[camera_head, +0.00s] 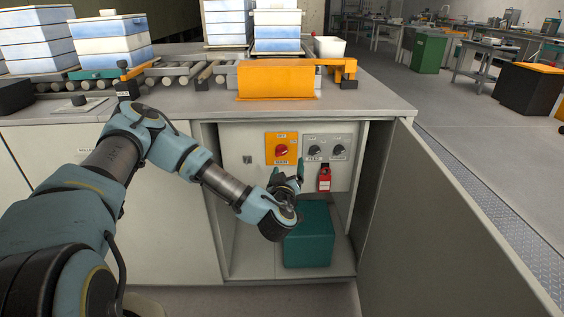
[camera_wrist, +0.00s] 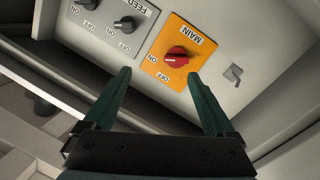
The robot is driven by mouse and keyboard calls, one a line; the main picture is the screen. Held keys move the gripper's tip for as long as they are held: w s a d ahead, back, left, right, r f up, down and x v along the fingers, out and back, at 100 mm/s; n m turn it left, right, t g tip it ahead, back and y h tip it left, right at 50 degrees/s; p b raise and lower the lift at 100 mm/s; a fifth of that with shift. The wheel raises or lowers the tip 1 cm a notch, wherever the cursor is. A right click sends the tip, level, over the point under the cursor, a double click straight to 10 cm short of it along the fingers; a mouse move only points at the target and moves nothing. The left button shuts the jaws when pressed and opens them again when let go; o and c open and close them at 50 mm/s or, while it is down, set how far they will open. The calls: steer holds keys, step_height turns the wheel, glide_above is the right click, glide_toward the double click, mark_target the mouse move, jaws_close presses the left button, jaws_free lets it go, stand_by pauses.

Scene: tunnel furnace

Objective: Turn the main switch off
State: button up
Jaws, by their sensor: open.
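The main switch is a red knob (camera_head: 281,150) on an orange plate (camera_head: 270,142) inside the open cabinet. In the wrist view the red knob (camera_wrist: 177,55) lies just beyond my fingertips, between and slightly above them. The plate (camera_wrist: 187,30) reads MAIN, with ON and OFF labels on its lower left side. The knob's ridge seems to point toward ON. My gripper (camera_head: 287,170) is open and empty in front of the panel, just below the switch. Its two green fingers (camera_wrist: 160,74) stand wide apart and do not appear to touch the knob.
A grey plate with two black FEED knobs (camera_head: 325,147) sits beside the switch. A red tag or padlock (camera_head: 324,179) hangs below it. A green box (camera_head: 309,240) stands on the cabinet floor. The cabinet door (camera_head: 440,215) is open at right; the countertop (camera_head: 365,100) overhangs above.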

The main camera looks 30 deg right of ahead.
mark_target(282, 154)
steer(key=w+d, duration=0.1)
steer(key=w, duration=0.2)
steer(key=w+d+n+t+y, duration=0.1)
steer(key=w, duration=0.2)
steer(key=w+d+f+n+y, duration=0.1)
steer(key=w, duration=0.3)
steer(key=shift+t, duration=0.4)
steer(key=shift+n, duration=0.3)
steer(key=c, duration=1.4)
